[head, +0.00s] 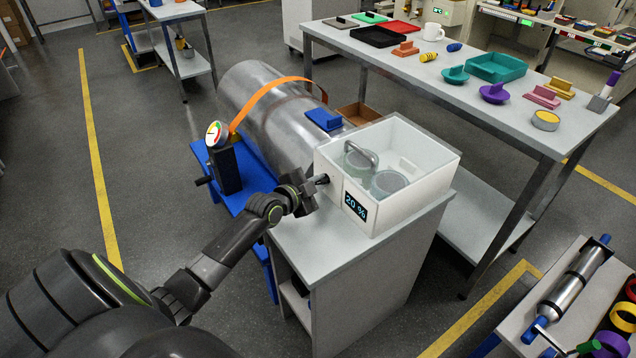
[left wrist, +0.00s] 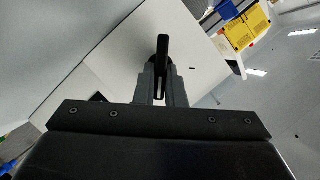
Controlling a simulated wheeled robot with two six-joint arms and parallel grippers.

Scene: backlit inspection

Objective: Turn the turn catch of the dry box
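The dry box (head: 338,205) is a white box with a clear top, standing on a grey cabinet. A display (head: 355,207) on its front reads 20 %. The turn catch (head: 322,179) is a small black lever on its left face, and it also shows in the left wrist view (left wrist: 162,52), standing upright in that picture. My left gripper (head: 312,187) is at the catch; in the wrist view its two fingers (left wrist: 162,80) lie close on both sides of the lever, with no clear gap. My right gripper is not in view.
Round containers (head: 388,182) show inside the box. A dial gauge on a black stand (head: 225,165) and a large metal cylinder (head: 265,105) are left of and behind it. A long table (head: 545,135) with coloured parts stands at the right. Floor is free at the left.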

